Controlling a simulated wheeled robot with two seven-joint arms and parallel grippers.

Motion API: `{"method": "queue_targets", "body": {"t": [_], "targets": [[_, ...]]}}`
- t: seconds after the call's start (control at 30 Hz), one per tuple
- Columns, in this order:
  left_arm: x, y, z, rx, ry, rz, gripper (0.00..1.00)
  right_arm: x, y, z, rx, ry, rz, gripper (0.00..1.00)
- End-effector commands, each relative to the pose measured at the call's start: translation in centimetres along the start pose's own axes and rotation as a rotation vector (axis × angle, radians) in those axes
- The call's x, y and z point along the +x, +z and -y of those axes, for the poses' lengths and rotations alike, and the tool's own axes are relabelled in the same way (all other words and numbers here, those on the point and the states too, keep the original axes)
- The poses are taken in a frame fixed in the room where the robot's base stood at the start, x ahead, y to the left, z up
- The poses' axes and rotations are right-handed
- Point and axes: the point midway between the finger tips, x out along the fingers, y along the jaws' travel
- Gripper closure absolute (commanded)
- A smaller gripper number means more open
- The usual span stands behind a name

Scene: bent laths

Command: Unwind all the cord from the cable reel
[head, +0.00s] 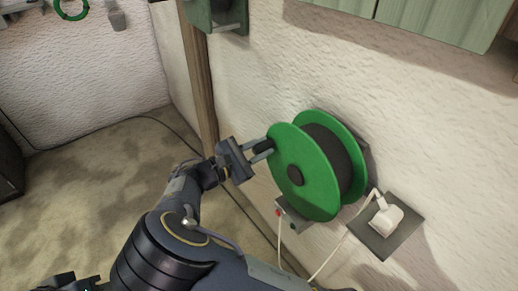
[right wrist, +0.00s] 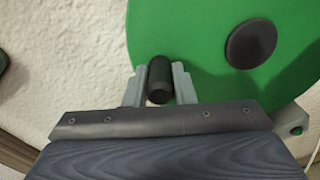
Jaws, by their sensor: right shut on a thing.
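The cable reel (head: 312,190) has two green flanges and is mounted on the rough white wall. Dark cord (head: 332,155) is wound between the flanges; how much is hard to tell. My right gripper (head: 264,150) is shut on the reel's black crank handle, near the rim of the front flange. In the right wrist view the black handle (right wrist: 160,78) stands between the two grey fingers (right wrist: 159,85), with the green flange (right wrist: 205,70) and its dark hub (right wrist: 251,44) behind. Only a dark piece of mine shows at the head view's bottom left, perhaps the left gripper.
A white plug (head: 386,216) sits in a grey wall plate (head: 390,232) right of the reel, with a white cable hanging from it. A small box with red and green buttons is under the reel. A wooden post (head: 199,75) stands left. The floor at left is open.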

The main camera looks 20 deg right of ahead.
Motion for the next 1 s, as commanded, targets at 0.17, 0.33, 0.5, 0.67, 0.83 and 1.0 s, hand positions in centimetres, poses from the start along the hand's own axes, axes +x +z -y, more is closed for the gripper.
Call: {"method": "queue_targets", "body": {"t": [0.17, 0.33, 0.5, 0.67, 0.83, 1.0], "targets": [[-0.9, -0.5, -0.4, 0.000, 0.000, 0.000, 0.64, -0.1, 2.0, -0.3, 0.168, 0.001, -0.001, 1.00], [-1.3, -0.6, -0.6, 0.000, 0.000, 0.000, 0.64, -0.1, 3.6, 0.0, 0.329, 0.000, -0.001, 1.00], [-1.5, -0.7, -0.7, 0.000, 0.000, 0.000, 0.64, -0.1, 5.2, 0.4, 0.490, 0.000, -0.001, 1.00], [-1.5, -0.7, -0.7, 0.000, 0.000, 0.000, 0.64, -0.1, 6.6, 1.1, 0.640, 0.001, -0.001, 1.00], [-1.4, -0.7, -0.6, 0.000, 0.000, 0.000, 0.64, -0.1, 7.9, 1.9, 0.789, 0.001, -0.001, 1.00], [-1.2, -0.6, -0.5, 0.000, 0.000, 0.000, 0.64, -0.1, 8.8, 2.8, 0.913, 0.000, -0.001, 1.00]]}}
